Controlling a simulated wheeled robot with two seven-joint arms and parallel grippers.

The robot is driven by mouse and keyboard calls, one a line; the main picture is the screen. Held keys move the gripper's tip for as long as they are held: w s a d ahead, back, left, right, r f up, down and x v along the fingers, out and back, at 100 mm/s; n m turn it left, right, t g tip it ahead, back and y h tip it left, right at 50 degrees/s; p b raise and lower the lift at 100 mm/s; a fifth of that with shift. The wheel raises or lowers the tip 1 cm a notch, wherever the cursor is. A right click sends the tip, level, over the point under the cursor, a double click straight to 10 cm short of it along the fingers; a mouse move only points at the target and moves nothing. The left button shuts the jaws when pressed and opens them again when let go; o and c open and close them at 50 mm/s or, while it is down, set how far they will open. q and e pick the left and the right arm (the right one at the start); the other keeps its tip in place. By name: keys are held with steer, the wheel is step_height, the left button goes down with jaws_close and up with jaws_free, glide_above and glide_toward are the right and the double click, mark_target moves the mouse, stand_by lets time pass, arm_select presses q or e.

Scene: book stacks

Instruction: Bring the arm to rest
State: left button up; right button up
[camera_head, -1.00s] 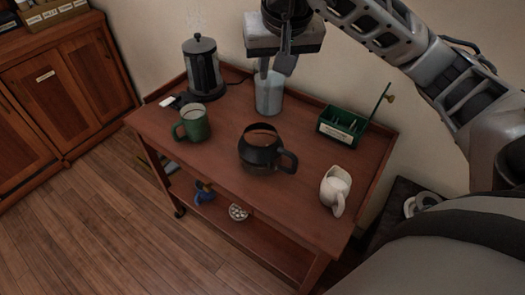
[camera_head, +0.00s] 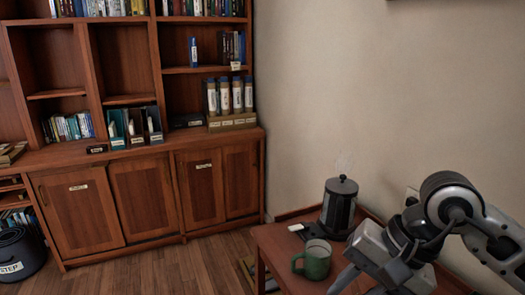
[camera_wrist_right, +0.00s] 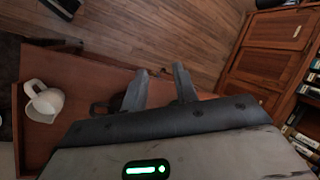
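My right arm comes in from the right in the head view. Its gripper (camera_head: 352,286) is over the wooden cart (camera_head: 272,240), close to the green mug and partly cut off by the lower edge. In the right wrist view its two fingers (camera_wrist_right: 159,75) stand apart with nothing held between them. My left gripper is in neither view.
A green mug (camera_head: 313,262) and a dark-topped press pot (camera_head: 338,205) stand on the cart near my right gripper. The right wrist view shows a white pitcher (camera_wrist_right: 43,101) on the cart.

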steer(key=s+a+r+m+g+y, duration=0.1)
steer(key=s+a+r+m+y, duration=0.1)
steer(key=a+m+y, duration=0.45)
steer(key=s+a+r+m+y, duration=0.3)
steer(key=a+m+y, duration=0.3)
steer(key=m+y, duration=0.1)
steer(key=w+d+f+m+t, duration=0.1)
steer(key=w+d+m+t, duration=0.15)
steer(key=m+t, duration=0.6)
steer(key=w+d+f+m+t, duration=0.1)
steer(key=w+m+t, duration=0.3)
steer(key=m, duration=0.8)
steer(key=d+f+m+t+h, duration=0.55)
steer(key=f+m+h, duration=0.55)
steer(key=m, duration=0.6)
steer(key=s+d+f+m+g+h, duration=0.2)
steer(key=s+f+m+g, duration=0.2)
steer(key=f, duration=0.5)
steer(key=s+d+f+m+g+h, duration=0.2)
steer(key=s+f+m+g+h, duration=0.1)
steer(key=s+f+m, duration=0.3)
step_height(320, 180, down, 3)
steer(key=shift+s+f+m+g, duration=0.2)
steer(key=shift+m+g, duration=0.2)
steer(key=shift+m, duration=0.8)
